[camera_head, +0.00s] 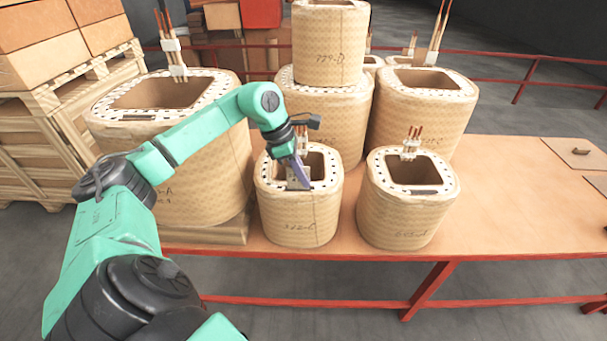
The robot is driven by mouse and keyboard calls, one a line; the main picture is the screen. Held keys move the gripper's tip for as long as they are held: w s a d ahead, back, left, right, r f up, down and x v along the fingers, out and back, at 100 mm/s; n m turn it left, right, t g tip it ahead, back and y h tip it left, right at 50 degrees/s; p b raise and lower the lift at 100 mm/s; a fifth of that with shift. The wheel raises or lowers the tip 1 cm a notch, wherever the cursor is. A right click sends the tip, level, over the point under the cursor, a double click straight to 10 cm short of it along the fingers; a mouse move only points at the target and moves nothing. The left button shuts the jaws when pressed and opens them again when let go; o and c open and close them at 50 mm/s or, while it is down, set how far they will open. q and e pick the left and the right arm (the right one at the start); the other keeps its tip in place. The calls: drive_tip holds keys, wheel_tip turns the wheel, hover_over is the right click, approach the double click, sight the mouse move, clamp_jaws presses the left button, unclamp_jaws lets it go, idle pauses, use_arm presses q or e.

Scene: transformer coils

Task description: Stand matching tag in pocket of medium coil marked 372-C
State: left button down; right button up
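The medium coil marked 372-C (300,228) stands upright at the front middle of the table, wrapped in tan paper with a dotted white rim. My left gripper (298,180) points down over its near rim, with a slim purple-grey finger in front of the opening. A small grey tag-like plate (297,184) stands at the near rim by the fingertips. The gripper hides part of it, and I cannot tell whether the fingers grip it or how deep it sits in the pocket. My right gripper is not in view.
A similar coil (407,215) stands close on the right, with a dark slot in its near rim. A large coil (190,165) stands left, and stacked coils (328,50) and another coil (425,105) stand behind. The table's right side (510,220) is mostly clear.

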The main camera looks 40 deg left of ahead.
use_arm(q)
drive_tip(key=shift+f+b, duration=0.4)
drive_tip(key=shift+f, duration=0.4)
drive_tip(key=shift+s, duration=0.1)
drive_tip(key=c, duration=1)
unclamp_jaws()
drive_tip(key=shift+f, duration=0.1)
drive_tip(key=shift+r, duration=0.3)
drive_tip(key=p+v, duration=0.1)
drive_tip(key=v, duration=1.3)
drive_tip(key=shift+r, duration=0.3)
